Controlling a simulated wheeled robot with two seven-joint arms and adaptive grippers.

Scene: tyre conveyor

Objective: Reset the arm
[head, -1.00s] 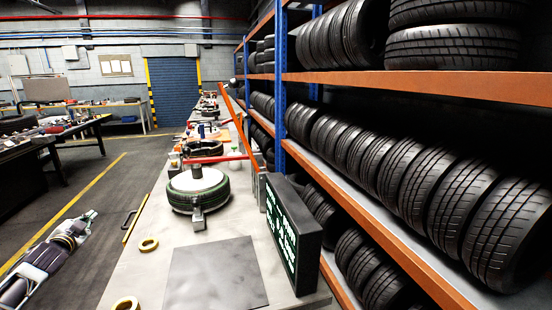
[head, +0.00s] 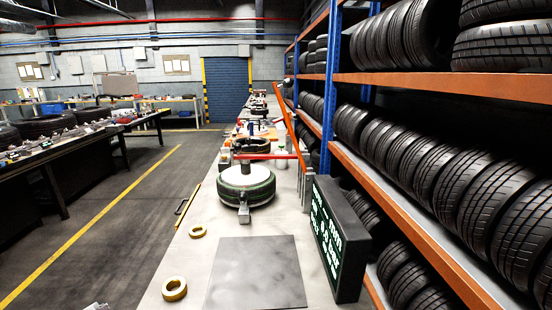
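Only a small grey tip of my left gripper (head: 97,306) shows at the bottom edge of the head view, over the floor to the left of the workbench. The rest of my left arm is out of the picture. I cannot tell whether this gripper is open or shut, and I see nothing held at the visible tip. My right gripper and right arm are out of view.
A tyre rack (head: 430,88) borders the right. The left aisle floor (head: 130,215) is clear.

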